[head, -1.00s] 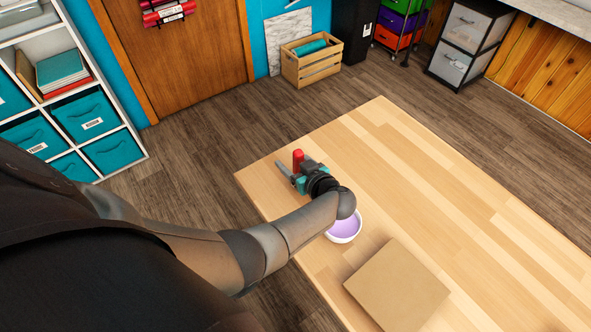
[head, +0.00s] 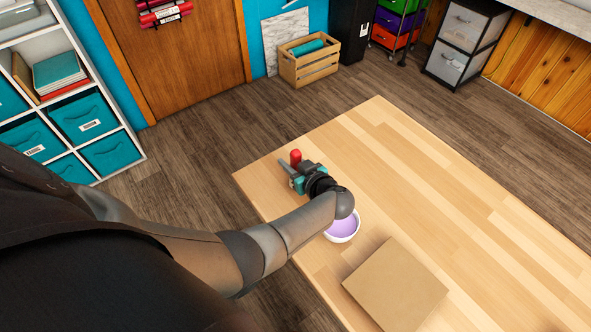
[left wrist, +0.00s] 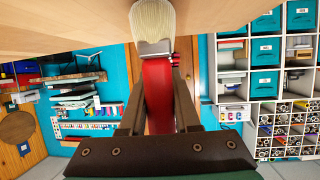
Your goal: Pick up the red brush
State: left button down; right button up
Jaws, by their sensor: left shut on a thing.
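The red brush (left wrist: 158,95) is between the fingers of my left gripper (left wrist: 160,85) in the left wrist view. Its red handle runs between the two fingers, and its metal band and pale bristles (left wrist: 153,20) point to the top of that view, by the wooden surface. In the head view my left gripper (head: 292,168) is over the near left end of the table (head: 420,170), shut on the brush, and a red end of the brush (head: 295,157) shows beside it. The bristles are hidden in the head view. My right gripper is not in view.
A white bowl with purple contents (head: 343,226) stands on the table beside my left wrist, partly hidden. A brown flat board or box (head: 396,286) lies to its right. The far part of the table is clear. A wooden crate (head: 308,66) stands on the floor behind.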

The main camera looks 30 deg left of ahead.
pick_arm(q)
notch_tip(320, 180, up, 20)
jog(key=p, duration=0.8)
jog(key=shift+p, duration=0.4)
dwell(0.4)
